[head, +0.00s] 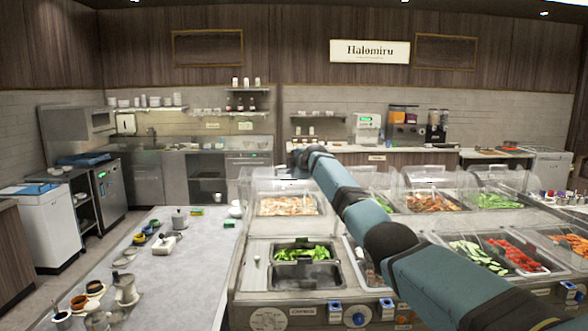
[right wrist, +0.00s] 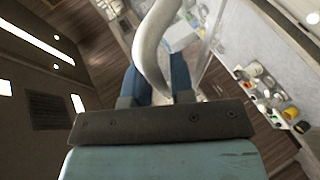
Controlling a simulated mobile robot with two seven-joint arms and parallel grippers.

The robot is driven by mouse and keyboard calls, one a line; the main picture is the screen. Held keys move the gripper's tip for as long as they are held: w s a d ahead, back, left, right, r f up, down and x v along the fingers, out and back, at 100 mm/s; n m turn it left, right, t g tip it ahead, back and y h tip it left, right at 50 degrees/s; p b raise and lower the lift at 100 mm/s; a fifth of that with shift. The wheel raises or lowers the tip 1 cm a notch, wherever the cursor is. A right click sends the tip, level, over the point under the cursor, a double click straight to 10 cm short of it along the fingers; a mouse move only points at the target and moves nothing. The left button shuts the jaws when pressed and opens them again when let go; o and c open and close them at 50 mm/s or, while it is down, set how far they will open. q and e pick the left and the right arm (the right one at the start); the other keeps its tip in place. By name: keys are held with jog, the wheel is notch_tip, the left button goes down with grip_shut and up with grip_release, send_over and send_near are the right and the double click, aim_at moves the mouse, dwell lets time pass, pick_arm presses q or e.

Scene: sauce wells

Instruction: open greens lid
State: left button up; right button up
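The greens (head: 303,250) lie in the back part of a metal well at the counter's front. I see no cover over their top. Clear domed lids stand behind them, one over a pale food (head: 288,206); another clear lid (head: 497,175) is at the right, above more green food. My right arm reaches across the wells from the lower right, and its gripper (head: 300,157) is small beyond the front well. In the right wrist view its two blue fingers (right wrist: 156,88) are apart. A pale curved piece (right wrist: 150,50) shows between them; I cannot tell whether they touch it. My left gripper is not in view.
Cups and small bowls stand on the grey counter (head: 185,270) at left, whose middle is mostly bare. Wells with vegetables (head: 510,252) fill the right. A drinks counter (head: 400,155) stands against the back wall.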

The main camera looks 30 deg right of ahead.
jog(key=shift+s, duration=0.1)
jog(key=shift+s+d+r, duration=0.1)
jog(key=shift+s, duration=0.1)
jog(key=b+v, duration=0.4)
jog(key=v, duration=0.9)
jog(key=shift+a, duration=0.2)
jog(key=shift+s, duration=0.1)
